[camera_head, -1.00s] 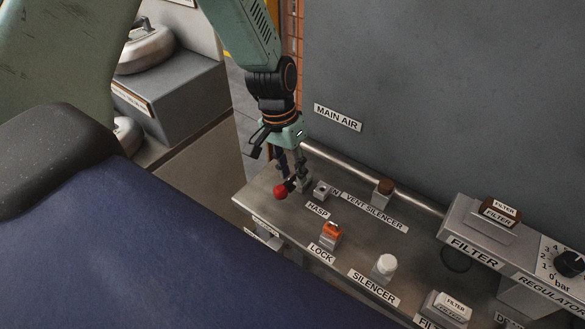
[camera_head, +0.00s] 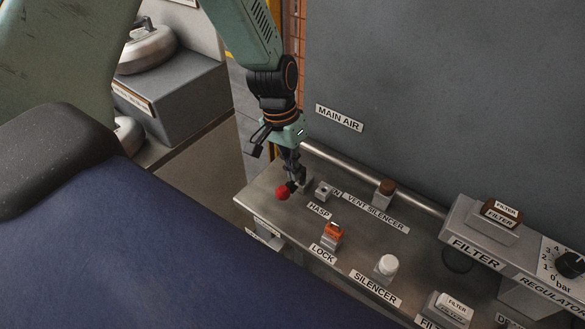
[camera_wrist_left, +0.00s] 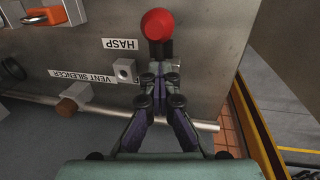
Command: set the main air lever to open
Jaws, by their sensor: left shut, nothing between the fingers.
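The main air lever shows as a red ball knob (camera_head: 282,193) at the left end of the grey metal bench, below the MAIN AIR label (camera_head: 339,118). The knob also shows in the left wrist view (camera_wrist_left: 157,24), just beyond the fingertips. My left gripper (camera_head: 294,180) points down at the lever, close behind the knob. Its fingers are shut with nothing between them. In the left wrist view the fingertips (camera_wrist_left: 161,82) meet below the knob and hide the lever's lower part. Whether they touch the lever I cannot tell. My right gripper is not in view.
Close to the right are the small HASP block (camera_head: 323,192), the orange lock (camera_head: 333,232) and the brown-topped vent silencer (camera_head: 384,191). A pipe (camera_head: 345,173) runs along the bench's back edge. The white silencer (camera_head: 387,265) and filter block (camera_head: 485,240) stand further right.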

